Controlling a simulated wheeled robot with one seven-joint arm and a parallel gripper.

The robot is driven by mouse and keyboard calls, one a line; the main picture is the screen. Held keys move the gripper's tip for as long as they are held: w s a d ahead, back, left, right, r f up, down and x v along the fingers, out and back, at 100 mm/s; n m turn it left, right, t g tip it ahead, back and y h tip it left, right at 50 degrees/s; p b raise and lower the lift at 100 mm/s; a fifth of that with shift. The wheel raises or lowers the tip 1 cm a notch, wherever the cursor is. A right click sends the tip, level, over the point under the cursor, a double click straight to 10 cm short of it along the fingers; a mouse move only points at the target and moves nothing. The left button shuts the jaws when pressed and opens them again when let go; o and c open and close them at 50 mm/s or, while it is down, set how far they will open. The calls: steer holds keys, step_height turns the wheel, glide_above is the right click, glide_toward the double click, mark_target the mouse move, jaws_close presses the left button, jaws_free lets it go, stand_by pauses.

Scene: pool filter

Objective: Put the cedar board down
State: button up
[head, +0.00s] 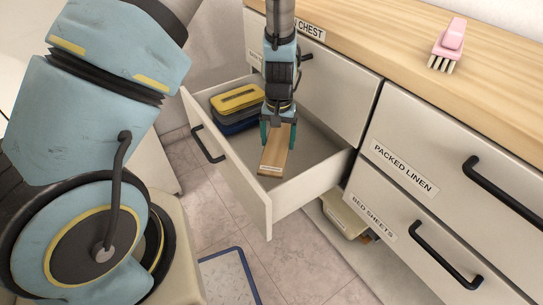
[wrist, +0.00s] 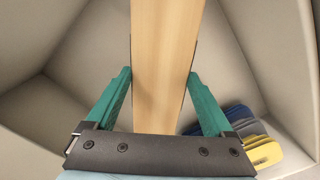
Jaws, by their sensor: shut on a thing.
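The cedar board (head: 274,156) is a light wooden plank with a small pale label near its lower end. My gripper (head: 279,128) is shut on it from above, inside the open drawer (head: 312,184). In the wrist view the board (wrist: 164,60) runs up the middle between the two teal fingers of my gripper (wrist: 160,90). The board appears tilted in the head view. I cannot tell whether its lower end touches the drawer floor.
A yellow item (head: 237,99) lies on dark blue and grey ones at the drawer's far left. The drawer floor to the right of the board is bare. Closed drawers labelled PACKED LINEN (head: 404,166) and BED SHEETS (head: 374,215) are at right.

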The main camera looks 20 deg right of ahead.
step_height(320, 180, down, 8)
steer(key=shift+f, duration=0.1)
stand_by(0.4)
steer(key=shift+b, duration=0.3)
steer(key=shift+f, duration=0.2)
steer(key=o, duration=1.4)
steer(key=shift+r, duration=0.15)
